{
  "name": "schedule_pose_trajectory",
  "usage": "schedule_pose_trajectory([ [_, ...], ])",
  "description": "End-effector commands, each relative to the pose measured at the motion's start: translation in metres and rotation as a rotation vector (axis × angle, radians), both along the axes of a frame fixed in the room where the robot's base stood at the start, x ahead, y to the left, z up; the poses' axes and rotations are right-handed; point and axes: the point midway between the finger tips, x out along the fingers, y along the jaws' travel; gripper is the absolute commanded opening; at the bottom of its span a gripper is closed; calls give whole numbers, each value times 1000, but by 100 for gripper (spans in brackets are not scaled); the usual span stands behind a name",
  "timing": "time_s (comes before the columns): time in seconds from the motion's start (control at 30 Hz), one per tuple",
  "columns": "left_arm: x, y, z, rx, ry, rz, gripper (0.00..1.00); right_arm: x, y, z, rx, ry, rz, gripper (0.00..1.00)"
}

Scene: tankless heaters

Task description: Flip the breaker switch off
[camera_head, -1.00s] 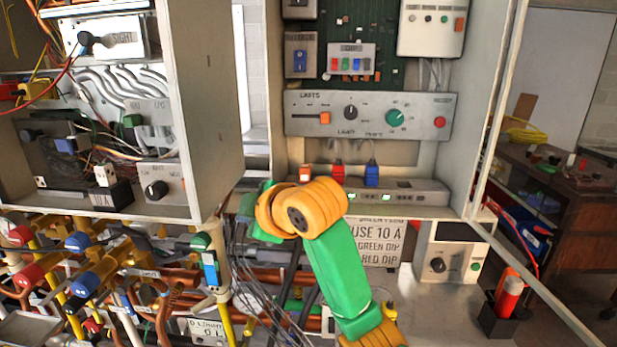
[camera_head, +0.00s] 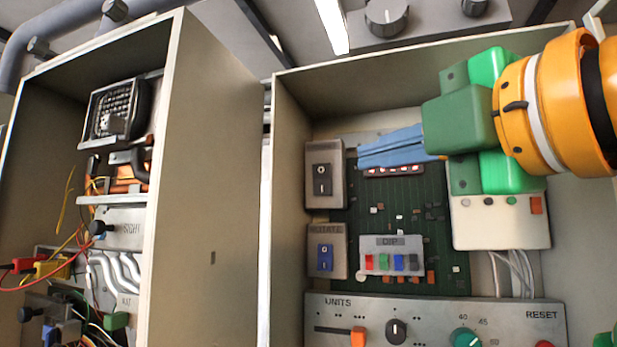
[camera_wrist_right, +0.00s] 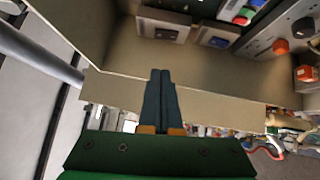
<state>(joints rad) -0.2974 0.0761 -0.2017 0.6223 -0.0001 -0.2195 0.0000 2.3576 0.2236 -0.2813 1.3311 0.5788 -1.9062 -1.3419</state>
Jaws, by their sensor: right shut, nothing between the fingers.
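A black rocker switch (camera_head: 322,179) marked O and I sits on a grey box at the upper left of the right-hand cabinet. A blue rocker switch (camera_head: 324,257) marked O and I is on a second grey box below it. I cannot tell from labels which one is the breaker. My right gripper (camera_head: 362,153) is shut and empty, its blue fingers pointing left, just right of the black switch's box in the head view and apparently apart from it. In the wrist view the shut fingers (camera_wrist_right: 161,74) point toward the cabinet, with the grey switch boxes beyond.
The open cabinet (camera_head: 288,190) has side walls around the switches. A green circuit board with a DIP block (camera_head: 391,255) lies right of them, and a UNITS panel (camera_head: 430,320) with knobs is below. Another open cabinet (camera_head: 205,180) stands at left.

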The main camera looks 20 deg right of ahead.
Motion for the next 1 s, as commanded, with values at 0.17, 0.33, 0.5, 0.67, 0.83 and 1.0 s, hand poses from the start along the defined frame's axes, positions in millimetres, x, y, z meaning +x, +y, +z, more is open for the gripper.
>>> schedule_pose_trajectory([
  [0.17,-4,6,1,10,8,-1,50,2,0,1,1,1,0,0],
  [0.33,-4,6,14,11,9,0,50,26,5,5,1,6,0,0],
  [0.5,-3,3,34,6,7,1,50,63,12,10,0,6,1,0],
  [0.67,-3,2,52,3,5,2,50,97,19,13,1,6,1,0],
  [0.83,-2,2,68,3,5,1,50,120,5,15,3,5,-1,0],
  [1.0,-2,2,73,3,4,1,50,131,-2,14,3,2,-1,0],
])
